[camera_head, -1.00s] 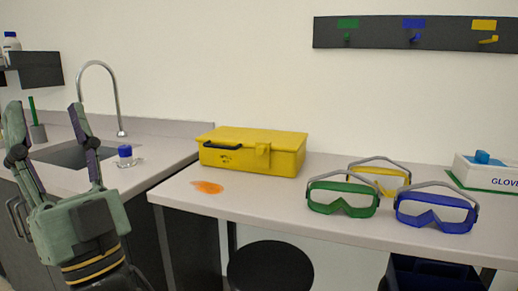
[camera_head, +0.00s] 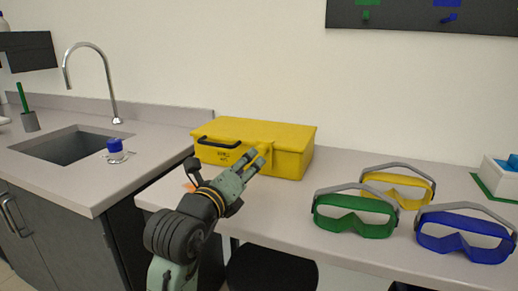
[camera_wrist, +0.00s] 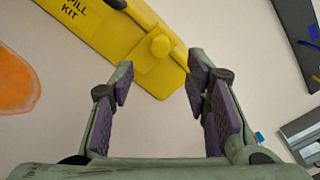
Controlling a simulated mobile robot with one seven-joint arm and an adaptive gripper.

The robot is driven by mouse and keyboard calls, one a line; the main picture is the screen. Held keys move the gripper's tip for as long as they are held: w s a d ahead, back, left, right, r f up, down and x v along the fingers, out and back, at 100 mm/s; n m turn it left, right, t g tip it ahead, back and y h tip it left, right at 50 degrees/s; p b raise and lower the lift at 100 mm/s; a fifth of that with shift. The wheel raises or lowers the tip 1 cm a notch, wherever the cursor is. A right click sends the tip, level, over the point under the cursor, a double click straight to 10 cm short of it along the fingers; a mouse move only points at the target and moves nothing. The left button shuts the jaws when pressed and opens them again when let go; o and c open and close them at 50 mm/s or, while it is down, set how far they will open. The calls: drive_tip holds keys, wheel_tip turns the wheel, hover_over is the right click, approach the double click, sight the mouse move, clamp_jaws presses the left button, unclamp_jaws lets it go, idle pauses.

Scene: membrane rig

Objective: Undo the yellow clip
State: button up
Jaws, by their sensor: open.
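The yellow case (camera_head: 285,166) marked as a spill kit sits shut on the bench with a black handle on its front. Its yellow clip (camera_wrist: 157,47) is a rounded tab on the front face, to the right of the label in the wrist view. In the head view my gripper partly hides the clip. My gripper (camera_head: 258,158) is in front of the case, its fingers pointing at the clip's side of the front. In the wrist view my gripper (camera_wrist: 160,76) is open and empty, with the clip beyond and between its fingertips. I see no contact.
Green goggles (camera_head: 355,228), blue goggles (camera_head: 465,248) and yellow goggles (camera_head: 422,187) stand to the right. An orange patch (camera_wrist: 15,82) lies left of my gripper. A black stool (camera_head: 265,268) is below the bench edge. A blue-capped bottle (camera_head: 116,150) stands near the sink.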

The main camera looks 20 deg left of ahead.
sight(259, 152)
drive_tip(key=w+p, duration=0.2)
drive_tip(key=w, duration=0.6)
drive_tip(key=shift+w+d, duration=0.15)
drive_tip(key=shift+w, duration=0.2)
drive_tip(key=shift+c, duration=0.4)
clamp_jaws()
